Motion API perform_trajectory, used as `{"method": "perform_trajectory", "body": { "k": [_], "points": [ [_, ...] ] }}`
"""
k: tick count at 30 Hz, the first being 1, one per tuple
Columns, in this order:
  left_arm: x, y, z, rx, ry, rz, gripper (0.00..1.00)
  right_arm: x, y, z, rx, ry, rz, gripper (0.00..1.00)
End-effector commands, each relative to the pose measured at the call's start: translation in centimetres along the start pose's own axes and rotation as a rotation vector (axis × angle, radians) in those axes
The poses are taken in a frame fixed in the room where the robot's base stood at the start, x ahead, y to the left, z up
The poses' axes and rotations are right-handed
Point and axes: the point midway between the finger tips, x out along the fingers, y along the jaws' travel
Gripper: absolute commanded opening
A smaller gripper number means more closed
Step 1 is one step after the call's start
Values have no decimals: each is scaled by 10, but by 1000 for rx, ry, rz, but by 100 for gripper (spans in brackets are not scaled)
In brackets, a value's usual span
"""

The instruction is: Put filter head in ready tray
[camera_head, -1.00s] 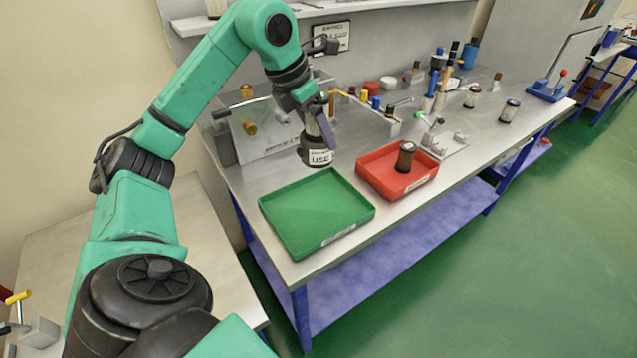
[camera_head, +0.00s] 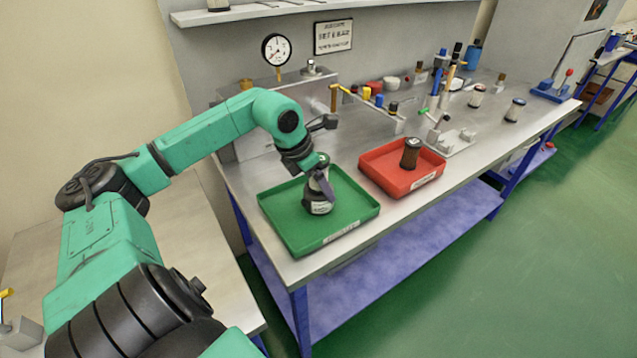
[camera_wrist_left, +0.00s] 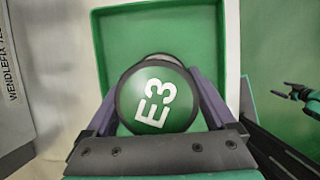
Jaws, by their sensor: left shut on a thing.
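The filter head (camera_head: 319,207) is a dark, round unit with a pale label band. Its green top (camera_wrist_left: 158,97), marked E3, faces my left wrist camera. My left gripper (camera_head: 320,183) is shut on it, with one finger on each side in the left wrist view (camera_wrist_left: 156,95). The head is upright inside the outline of the green tray (camera_head: 275,205), near its middle; I cannot tell whether its base touches the tray floor. The tray also shows in the left wrist view (camera_wrist_left: 160,30). A teal and black gripper-like part (camera_wrist_left: 296,94), probably my right gripper, shows small at the right there.
A red tray (camera_head: 372,175) with a dark brown filter (camera_head: 410,153) standing in it is right of the green tray. A pressure gauge (camera_head: 276,49) and a small sign stand behind. Fittings and several canisters occupy the bench's back and right.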

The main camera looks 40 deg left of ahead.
Motion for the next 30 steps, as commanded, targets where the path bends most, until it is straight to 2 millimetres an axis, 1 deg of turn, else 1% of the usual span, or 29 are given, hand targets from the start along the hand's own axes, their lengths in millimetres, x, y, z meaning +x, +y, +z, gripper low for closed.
{"method": "perform_trajectory", "body": {
  "k": [1, 2, 8, 11, 13, 16, 17, 20, 21, 23, 24, 27, 30],
  "points": [
    [2, 0, -1, 0, 0, 0, 97, 2, 0, 0, 0, 1, 0, 100],
    [1, 0, 0, 0, 0, 0, 100, 1, 0, 0, 0, 1, 0, 100],
    [1, 0, 0, 0, 0, 0, 100, 1, 0, -1, 0, 1, 0, 100],
    [-3, 0, 1, 0, 0, 0, 100, -4, 0, -1, 0, 2, 0, 100],
    [-3, 1, -1, -2, 1, 2, 100, 4, 0, -1, 1, 2, 0, 100],
    [-13, 1, -2, -1, 2, 4, 100, 15, -1, 0, 1, 2, -1, 100],
    [-18, 1, -2, 1, 2, 3, 100, 19, -1, 0, 1, 3, -1, 100],
    [-40, 1, -2, 0, -4, 4, 100, 35, -3, 1, 2, 3, -3, 100],
    [-53, 1, -1, 0, -5, 4, 100, 38, -3, 1, 2, 3, -3, 100],
    [-70, 1, -1, -1, -5, 4, 100, 42, -4, 2, 2, 3, -4, 100],
    [-82, 1, 0, 0, -3, 6, 100, 43, -4, 2, 2, 3, -4, 100],
    [-104, 1, 0, -1, -2, 3, 100, 45, -4, 2, 2, 3, -4, 100],
    [-117, 0, 0, 0, 0, 1, 100, 45, -4, 2, 2, 3, -4, 100]
  ]
}}
